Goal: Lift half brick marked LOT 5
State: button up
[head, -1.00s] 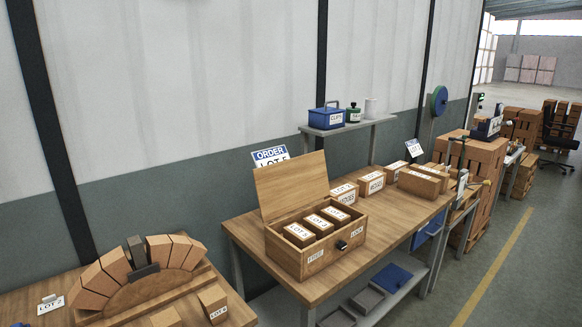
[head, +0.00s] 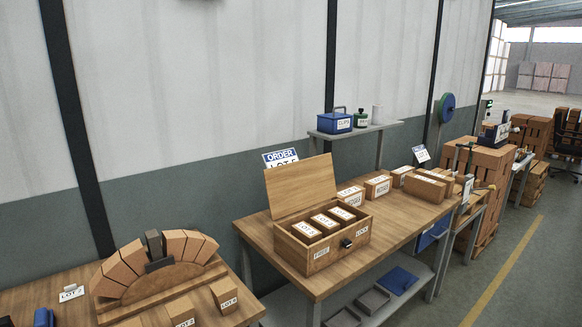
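A wooden box (head: 293,252) stands on the middle workbench with its lid (head: 302,186) raised at the back. Three half bricks with white LOT labels sit side by side in it: a near-left one (head: 307,230), a middle one (head: 325,221) and a far-right one (head: 342,213). The numbers are too small to tell surely which is LOT 5. The box front reads FREE and LOCK, with a dark latch (head: 346,243) between the words. An order sign (head: 281,158), partly hidden by the lid, names a LOT. My gripper is not in view.
Labelled bricks (head: 378,186) stand right of the box. A shelf (head: 345,133) at the wall holds a blue case (head: 335,123). On the left bench are a brick arch (head: 120,272) and loose LOT bricks (head: 226,296). Open floor (head: 520,285) lies at right.

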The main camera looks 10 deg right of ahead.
aim_at(307, 235)
jog(key=u, duration=0.1)
jog(key=i, duration=0.95)
jog(key=z, duration=0.05)
